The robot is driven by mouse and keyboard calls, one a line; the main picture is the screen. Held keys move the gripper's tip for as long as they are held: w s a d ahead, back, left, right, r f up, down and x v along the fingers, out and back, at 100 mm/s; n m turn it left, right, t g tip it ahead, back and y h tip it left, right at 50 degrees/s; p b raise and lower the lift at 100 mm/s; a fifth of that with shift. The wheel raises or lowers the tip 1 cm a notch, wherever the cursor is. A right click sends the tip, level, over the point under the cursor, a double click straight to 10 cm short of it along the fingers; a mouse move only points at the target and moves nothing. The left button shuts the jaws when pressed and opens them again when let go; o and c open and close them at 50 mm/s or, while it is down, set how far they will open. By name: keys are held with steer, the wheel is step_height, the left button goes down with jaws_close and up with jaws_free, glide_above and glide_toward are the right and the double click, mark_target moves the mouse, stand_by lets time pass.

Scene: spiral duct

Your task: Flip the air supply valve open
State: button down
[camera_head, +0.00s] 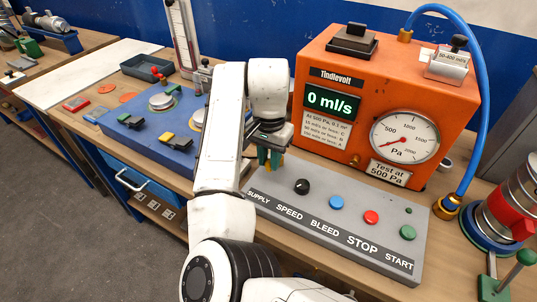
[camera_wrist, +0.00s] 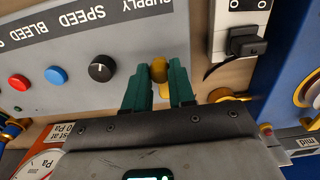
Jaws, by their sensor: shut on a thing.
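The grey control panel (camera_head: 330,222) carries the labels SUPPLY, SPEED, BLEED, STOP and START along its front edge. At its SUPPLY end is the yellow air supply valve handle (camera_wrist: 159,70), seen between my green fingers in the wrist view. My gripper (camera_head: 268,160) reaches down over that end of the panel and is shut on the yellow handle. In the head view the gripper hides most of the handle, so its angle cannot be told there. A yellow part (camera_wrist: 222,95) also shows beside the fingers in the wrist view.
A black knob (camera_head: 302,187) and blue, red and green buttons sit beside the valve. The orange Tindlevolt box (camera_head: 440,100) stands behind, reading 0 ml/s, its gauge needle low. A blue hose (camera_head: 484,100) runs down its right side. A blue unit (camera_head: 150,140) stands left.

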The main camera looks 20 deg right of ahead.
steer(key=c, duration=0.9)
jaws_free()
steer(key=shift+c, duration=0.2)
steer(key=shift+r, duration=0.1)
step_height(320, 180, up, 11)
steer(key=shift+f, duration=0.2)
